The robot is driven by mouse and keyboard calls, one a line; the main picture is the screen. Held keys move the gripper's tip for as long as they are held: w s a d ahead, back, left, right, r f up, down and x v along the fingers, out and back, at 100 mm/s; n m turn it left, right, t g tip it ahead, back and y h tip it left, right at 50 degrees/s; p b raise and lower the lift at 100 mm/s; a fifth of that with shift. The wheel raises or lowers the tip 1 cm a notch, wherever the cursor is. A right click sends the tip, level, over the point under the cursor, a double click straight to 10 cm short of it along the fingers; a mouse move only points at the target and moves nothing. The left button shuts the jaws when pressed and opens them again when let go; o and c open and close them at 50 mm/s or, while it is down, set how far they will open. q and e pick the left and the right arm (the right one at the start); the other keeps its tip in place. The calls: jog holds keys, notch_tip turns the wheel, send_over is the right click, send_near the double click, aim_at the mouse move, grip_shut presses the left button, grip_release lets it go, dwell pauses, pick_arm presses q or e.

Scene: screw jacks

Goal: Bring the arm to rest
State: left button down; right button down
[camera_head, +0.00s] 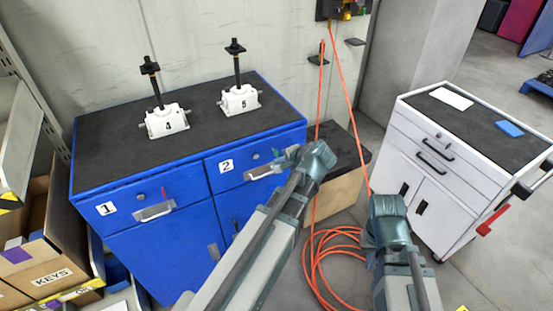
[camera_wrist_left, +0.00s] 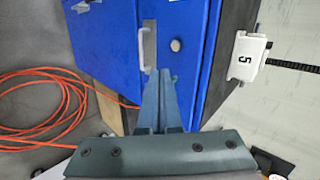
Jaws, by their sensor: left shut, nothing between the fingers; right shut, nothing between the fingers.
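My left arm reaches up from the bottom of the head view. Its gripper (camera_head: 276,157) is near the front of drawer 2 (camera_head: 228,165) of the blue cabinet. In the left wrist view the fingers (camera_wrist_left: 159,78) are together and empty, pointing toward the blue front with its handle (camera_wrist_left: 149,45) and round knob. I cannot tell whether they touch it. My right arm is at the lower middle right. Its gripper (camera_head: 370,260) is shut and empty over the floor, mostly hidden by its own wrist.
White screw jacks 4 (camera_head: 167,122) and 5 (camera_head: 239,100) stand upright on the blue cabinet's black top (camera_head: 200,128). An orange hose (camera_head: 318,262) lies coiled on the floor between my arms. A white cart (camera_head: 450,165) stands at the right. A box labelled KEYS (camera_head: 45,265) is at lower left.

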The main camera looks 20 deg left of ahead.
dwell(0.5)
pick_arm(q)
jog(key=s+d+f+n+g+h, duration=0.1)
jog(key=s+d+f+g+h, duration=0.1)
jog(key=s+d, duration=0.7)
jog(key=s+d+f+g+h, duration=0.2)
jog(key=s+d+f+h, duration=0.3)
jog(key=s+d, duration=0.4)
jog(key=d, duration=0.4)
jog(key=shift+d+n+g, duration=0.35)
jog(key=shift+n+g, duration=0.05)
